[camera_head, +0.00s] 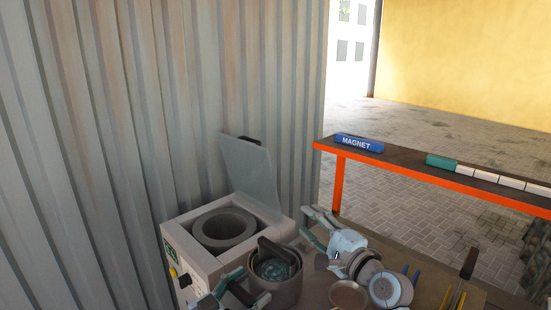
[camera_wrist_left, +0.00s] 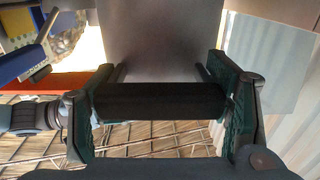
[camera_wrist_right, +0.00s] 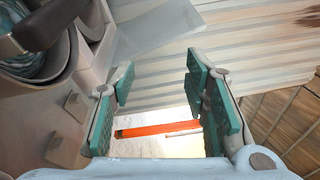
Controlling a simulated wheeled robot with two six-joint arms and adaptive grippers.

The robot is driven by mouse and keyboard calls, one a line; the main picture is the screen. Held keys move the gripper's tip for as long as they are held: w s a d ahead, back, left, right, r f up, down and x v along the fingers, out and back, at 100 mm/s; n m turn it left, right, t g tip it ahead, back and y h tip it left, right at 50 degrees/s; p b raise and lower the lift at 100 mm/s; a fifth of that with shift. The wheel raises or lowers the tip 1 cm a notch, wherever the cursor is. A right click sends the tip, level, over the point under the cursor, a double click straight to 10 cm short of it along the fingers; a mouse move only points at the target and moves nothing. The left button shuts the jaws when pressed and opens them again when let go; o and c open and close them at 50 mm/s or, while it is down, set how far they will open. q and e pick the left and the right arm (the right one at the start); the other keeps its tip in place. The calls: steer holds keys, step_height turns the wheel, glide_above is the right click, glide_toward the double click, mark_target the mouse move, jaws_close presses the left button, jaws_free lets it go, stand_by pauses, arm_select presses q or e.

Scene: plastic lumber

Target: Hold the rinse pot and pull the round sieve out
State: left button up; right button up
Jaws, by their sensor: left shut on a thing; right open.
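The rinse pot (camera_head: 287,295) is a round grey pot standing in front of the machine in the head view. The round sieve sits inside it, with a dark handle (camera_head: 272,248) arching above the rim and teal contents visible. The sieve's dark handle also shows at the upper left of the right wrist view (camera_wrist_right: 48,24). My left gripper (camera_head: 239,292) is shut on the pot's black side handle, a bar spanning the fingers in the left wrist view (camera_wrist_left: 160,101). My right gripper (camera_head: 309,223) is open and empty, to the right of the pot and above it.
A pale machine (camera_head: 196,265) with a round grey well (camera_head: 224,229) and raised lid (camera_head: 252,170) stands behind the pot, against a corrugated wall. An orange-edged shelf (camera_head: 420,180) holds a blue MAGNET block (camera_head: 360,143). Thin coloured tools (camera_head: 456,297) lie at lower right.

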steer(key=a+m+g+y, duration=0.2)
steer(key=a+m, duration=0.1)
steer(key=m, duration=0.1)
steer(key=m+y, duration=0.1)
steer(key=m, duration=0.8)
glide_toward(275, 247)
steer(key=w, duration=0.2)
steer(key=shift+g, duration=0.4)
steer(key=x, duration=0.7)
steer(key=shift+s+a+r, duration=0.15)
steer(key=shift+a+r, duration=0.05)
steer(key=shift+a, duration=0.4)
jaws_close()
